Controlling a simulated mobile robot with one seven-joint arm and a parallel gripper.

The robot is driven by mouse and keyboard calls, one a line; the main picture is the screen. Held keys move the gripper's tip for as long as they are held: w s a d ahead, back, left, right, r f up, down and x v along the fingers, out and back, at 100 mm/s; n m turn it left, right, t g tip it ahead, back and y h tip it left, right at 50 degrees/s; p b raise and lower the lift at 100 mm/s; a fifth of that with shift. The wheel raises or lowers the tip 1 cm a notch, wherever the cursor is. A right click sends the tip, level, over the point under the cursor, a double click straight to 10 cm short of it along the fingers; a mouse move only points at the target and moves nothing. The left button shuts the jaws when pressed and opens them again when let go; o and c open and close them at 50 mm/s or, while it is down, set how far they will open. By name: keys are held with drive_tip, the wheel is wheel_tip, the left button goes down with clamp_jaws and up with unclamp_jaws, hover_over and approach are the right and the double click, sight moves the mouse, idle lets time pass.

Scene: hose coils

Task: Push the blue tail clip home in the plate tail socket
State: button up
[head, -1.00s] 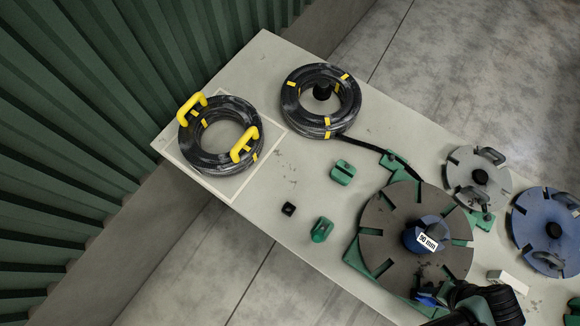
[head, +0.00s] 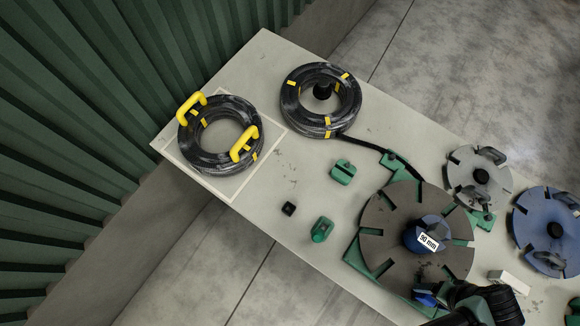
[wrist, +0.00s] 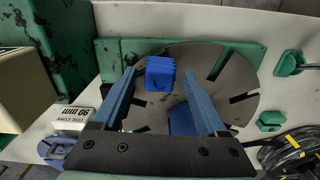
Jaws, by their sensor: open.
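The blue tail clip (wrist: 160,73) is a small ribbed block at the rim of the dark slotted plate (wrist: 235,75). In the head view the clip (head: 425,298) shows at the plate's lower edge, partly beside my arm. My gripper (wrist: 159,76) is open, its two blue fingers reaching toward either side of the clip; I cannot tell whether they touch it. The tail socket cannot be made out at the clip, so how deep the clip sits is unclear. The plate (head: 385,215) lies on a green base (head: 357,262) and carries a blue hub (head: 418,230) labelled 90 mm.
A black hose coil (head: 293,105) has its tail running toward the green base. Another coil with yellow handles (head: 222,162) lies in a marked square. Grey (head: 465,175) and blue (head: 530,225) discs and a white block (head: 512,280) crowd the right. Small green blocks (head: 343,172) lie mid-table.

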drive_tip(key=shift+r, duration=0.2)
idle(0.4)
drive_tip(key=shift+r+p, duration=2.05)
drive_tip(key=shift+p, duration=0.15)
drive_tip(key=shift+r, duration=0.15)
wheel_tip(320, 180, up, 13)
drive_tip(key=b, duration=0.2)
